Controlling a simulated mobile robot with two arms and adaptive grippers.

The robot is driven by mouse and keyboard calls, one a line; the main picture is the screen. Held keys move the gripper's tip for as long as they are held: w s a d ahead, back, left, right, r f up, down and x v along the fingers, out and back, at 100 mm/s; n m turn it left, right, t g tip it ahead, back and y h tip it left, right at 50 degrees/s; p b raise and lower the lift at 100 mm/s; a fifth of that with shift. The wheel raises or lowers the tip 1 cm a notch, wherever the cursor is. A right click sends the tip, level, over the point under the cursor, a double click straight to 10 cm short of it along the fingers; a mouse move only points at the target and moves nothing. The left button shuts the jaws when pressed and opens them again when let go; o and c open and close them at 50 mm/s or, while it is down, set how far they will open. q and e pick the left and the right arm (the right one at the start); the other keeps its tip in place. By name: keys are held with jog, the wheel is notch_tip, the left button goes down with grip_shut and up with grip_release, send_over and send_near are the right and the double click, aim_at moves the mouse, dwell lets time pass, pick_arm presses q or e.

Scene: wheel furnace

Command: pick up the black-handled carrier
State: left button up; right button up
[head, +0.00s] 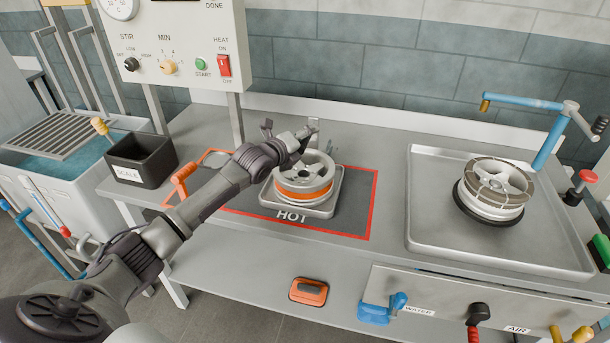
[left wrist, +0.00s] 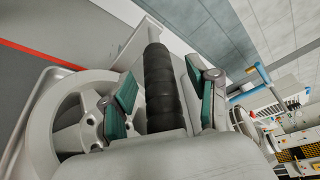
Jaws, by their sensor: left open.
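The carrier (head: 318,207) is a light grey tray on the HOT mat. A grey wheel (head: 304,178) with an orange band sits on it. The carrier's black ribbed handle (left wrist: 158,80) shows in the left wrist view, standing up beside the wheel; in the head view my gripper mostly hides it. My left gripper (head: 290,138) is over the back of the carrier. In the left wrist view its green-padded fingers (left wrist: 160,98) are open, one on each side of the handle, with gaps visible. My right gripper is out of view.
The dark HOT mat (head: 355,215) has a red border. A metal tray (head: 425,235) with another wheel (head: 492,190) and a blue pipe arm (head: 550,140) stands at right. A black SCALE bin (head: 140,165) and an orange-handled tool (head: 180,182) are at left. A control panel (head: 185,45) rises behind.

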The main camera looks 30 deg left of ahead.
pick_arm(q)
grip_shut()
jog(key=shift+w+a+r, duration=0.1)
jog(key=shift+w+r, duration=0.05)
jog(key=shift+r, duration=0.55)
jog(key=shift+r+b, duration=0.45)
jog(key=shift+r, duration=1)
jog(key=d+r+b, duration=0.2)
jog(key=d+r, duration=0.5)
jog(key=d, duration=0.4)
jog(key=shift+s+d, duration=0.4)
jog(key=shift+s, duration=0.05)
jog(key=shift+r, duration=0.1)
